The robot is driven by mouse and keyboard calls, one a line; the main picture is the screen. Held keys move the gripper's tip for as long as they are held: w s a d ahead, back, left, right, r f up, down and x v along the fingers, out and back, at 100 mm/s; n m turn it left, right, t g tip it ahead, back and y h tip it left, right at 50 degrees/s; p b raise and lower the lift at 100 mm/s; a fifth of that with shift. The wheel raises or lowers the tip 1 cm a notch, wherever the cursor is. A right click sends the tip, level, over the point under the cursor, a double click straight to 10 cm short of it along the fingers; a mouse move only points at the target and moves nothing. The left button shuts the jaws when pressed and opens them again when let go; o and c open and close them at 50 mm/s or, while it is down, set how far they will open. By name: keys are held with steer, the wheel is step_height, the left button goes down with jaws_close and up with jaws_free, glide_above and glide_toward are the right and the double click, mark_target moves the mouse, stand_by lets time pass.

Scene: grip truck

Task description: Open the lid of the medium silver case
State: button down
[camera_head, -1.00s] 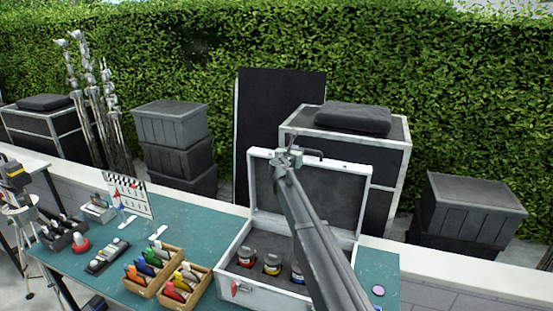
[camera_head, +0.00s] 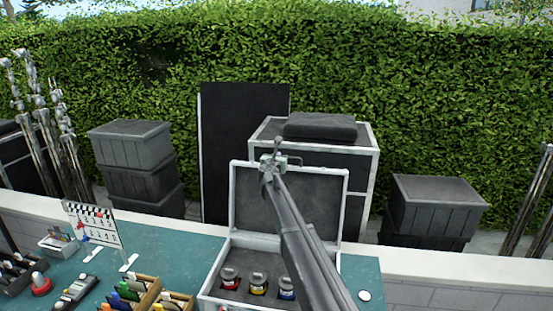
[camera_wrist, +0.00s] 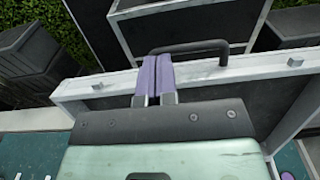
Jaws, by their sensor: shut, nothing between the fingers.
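The silver case (camera_head: 235,252) stands on the teal table with its lid (camera_head: 238,190) raised, about upright. The lid has a dark lining and a pale metal rim. Small jars with red, yellow and blue (camera_head: 258,284) sit in the dark foam inside the base. My gripper (camera_head: 272,160) is at the top edge of the lid, and my arm crosses in front of the case. In the wrist view the lid's rim (camera_wrist: 225,70) and its dark handle (camera_wrist: 190,46) lie just beyond my purple fingertips (camera_wrist: 156,72). The fingers are shut together and empty. I cannot tell whether they touch the rim.
A clapperboard (camera_head: 93,224) and wooden trays (camera_head: 148,295) of coloured items stand left of the case. Behind the table are a large black case (camera_head: 357,160) with a cushion (camera_head: 320,127), and stacked dark crates (camera_head: 133,150). A small round disc (camera_head: 364,296) lies right of the case.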

steer(key=f+v, duration=0.1)
steer(key=v, duration=1)
steer(key=s+d+f+m+g+h+b, duration=0.1)
steer(key=s+d+f+m+g+b, duration=0.15)
steer(key=s+d+f+m, duration=0.3)
steer(key=s+d+f+m+g+h+b, duration=0.15)
steer(key=s+f+m+g, duration=0.25)
steer(key=s+m, duration=0.4)
steer(key=s+d+f+m+g+b, duration=0.1)
steer(key=s+d+f+m+g, duration=0.3)
steer(key=m, duration=0.5)
steer(key=s+d+f+m+g+y+b, duration=0.25)
steer(key=s+f+m+b, duration=0.25)
steer(key=s+f+b, duration=0.6)
steer(key=s+d+f+m+g+y+b, duration=0.1)
steer(key=s+f+m+g+y+b, duration=0.4)
steer(key=s+f, duration=1.05)
step_height(320, 180, up, 26)
steer(key=s+t+h+p, duration=0.1)
steer(key=s+p, duration=0.1)
steer(key=p, duration=2)
steer(key=shift+d+m+p, duration=0.35)
steer(key=shift+m+p, duration=0.05)
steer(key=shift+m, duration=0.05)
